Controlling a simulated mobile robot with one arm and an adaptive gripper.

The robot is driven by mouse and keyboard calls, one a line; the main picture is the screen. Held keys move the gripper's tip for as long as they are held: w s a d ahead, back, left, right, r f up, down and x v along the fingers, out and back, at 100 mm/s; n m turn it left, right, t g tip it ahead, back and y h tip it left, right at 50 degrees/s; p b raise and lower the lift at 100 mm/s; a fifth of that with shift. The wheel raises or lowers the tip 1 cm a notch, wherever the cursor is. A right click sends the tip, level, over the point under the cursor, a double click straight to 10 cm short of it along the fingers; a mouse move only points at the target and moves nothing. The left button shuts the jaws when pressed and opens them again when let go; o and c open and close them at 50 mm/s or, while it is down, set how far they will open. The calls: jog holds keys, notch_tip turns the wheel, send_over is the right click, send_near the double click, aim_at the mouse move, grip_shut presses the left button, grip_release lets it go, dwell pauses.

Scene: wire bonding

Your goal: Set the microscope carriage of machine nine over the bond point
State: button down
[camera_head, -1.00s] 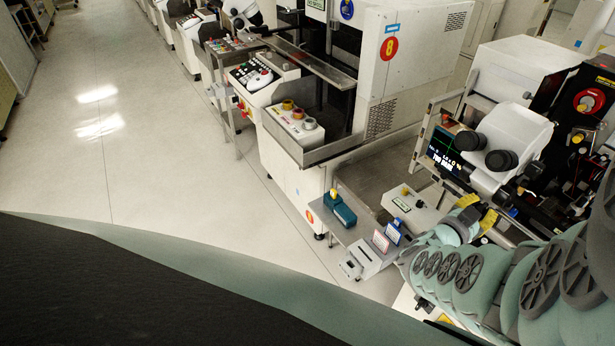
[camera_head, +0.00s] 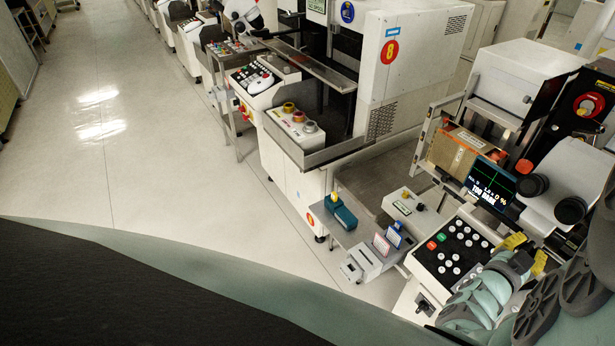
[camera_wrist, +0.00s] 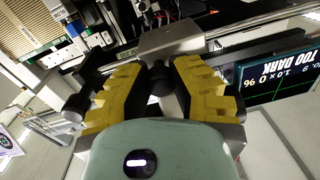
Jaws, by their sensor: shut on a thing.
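The white microscope carriage (camera_head: 578,165) with black eyepieces stands at the right in the head view. Its attached screen (camera_head: 490,192) has a green cross on black and reads "TOO DARK", "1.0 x 0 %"; part of it also shows in the wrist view (camera_wrist: 280,75). My gripper (camera_head: 525,251) has yellow finger pads below the eyepieces. In the wrist view my gripper (camera_wrist: 160,88) is shut around a dark knob (camera_wrist: 160,78) under a grey metal block (camera_wrist: 170,40). The bond point cannot be made out.
A button panel (camera_head: 452,250) lies left of my gripper. A tan box (camera_head: 453,150) stands behind the screen. Small boxes (camera_head: 370,258) sit on a low shelf. Machine eight (camera_head: 415,75) stands further back. The floor (camera_head: 150,165) at the left is clear.

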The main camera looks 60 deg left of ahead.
jog(key=shift+d, duration=0.4)
jog(key=shift+r, duration=0.1)
jog(key=c, duration=0.8)
grip_release()
jog(key=shift+o, duration=0.2)
jog(key=shift+a, duration=0.1)
jog(key=s, duration=1.2)
jog(key=shift+s, duration=0.1)
